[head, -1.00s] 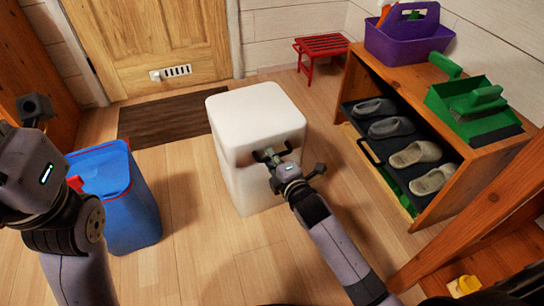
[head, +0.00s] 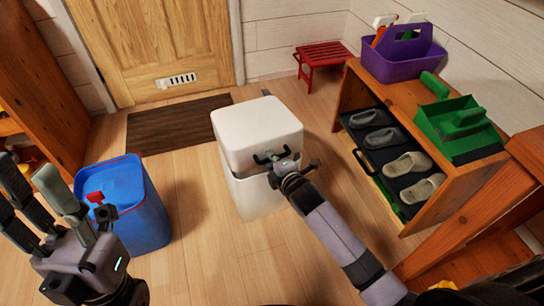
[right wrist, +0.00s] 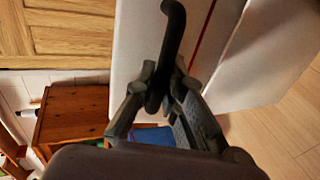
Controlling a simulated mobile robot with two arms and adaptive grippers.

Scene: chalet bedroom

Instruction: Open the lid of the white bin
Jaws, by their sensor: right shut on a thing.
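The white bin (head: 258,195) stands on the floor in the middle of the head view. Its lid (head: 256,122) is on top, with a narrow gap between lid and body along the front. In the right wrist view, a seam with a red line separates the white parts. My right gripper (head: 271,157) is at the lid's front, shut on the black handle (right wrist: 174,30), which shows between its fingers in the right wrist view. The bin's inside is hidden. My left gripper (head: 28,182) is at the left edge, fingers apart and empty, away from the white bin.
A blue bin (head: 140,215) with a red part on top stands left, close to my left gripper. A wooden shoe rack (head: 390,85) with slippers, a purple caddy (head: 402,60) and a green dustpan (head: 455,125) stands right. A red stool (head: 322,60) and dark mat (head: 180,123) lie behind.

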